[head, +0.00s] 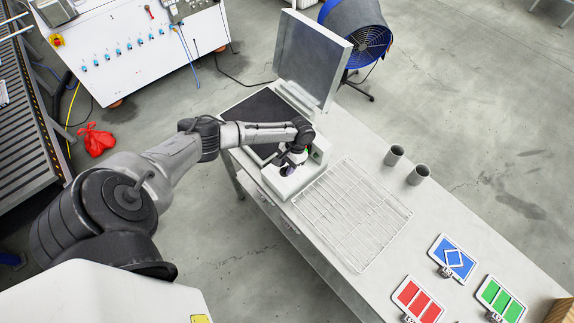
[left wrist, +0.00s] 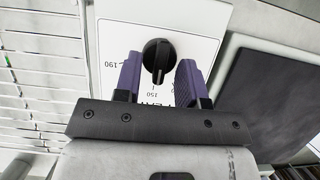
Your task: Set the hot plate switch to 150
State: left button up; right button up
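The hot plate (head: 270,183) stands at the left end of the table, with a white front panel. In the left wrist view its panel (left wrist: 198,20) carries a round black switch knob (left wrist: 158,52) and printed numbers, among them 190 to the left and 150 below the knob. The knob's grip bar points down in that picture, roughly towards the 150. My left gripper (head: 287,169) is over the panel; in the left wrist view its purple fingers (left wrist: 158,82) are spread on either side of the knob, with gaps, apparently not touching it. My right gripper is out of view.
A raised grey lid (head: 313,58) stands behind the hot plate. A wire rack (head: 352,213) lies right beside it. Two grey cups (head: 407,165) and red, blue and green cards (head: 452,259) are farther right. A blue fan (head: 368,43) stands behind the table.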

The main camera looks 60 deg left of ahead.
pick_arm(q)
jog(key=shift+r, duration=0.15)
jog(key=b+v, duration=0.1)
jog(key=v, duration=1.2)
jog(key=shift+w+r, duration=0.15)
jog(key=shift+r, duration=0.1)
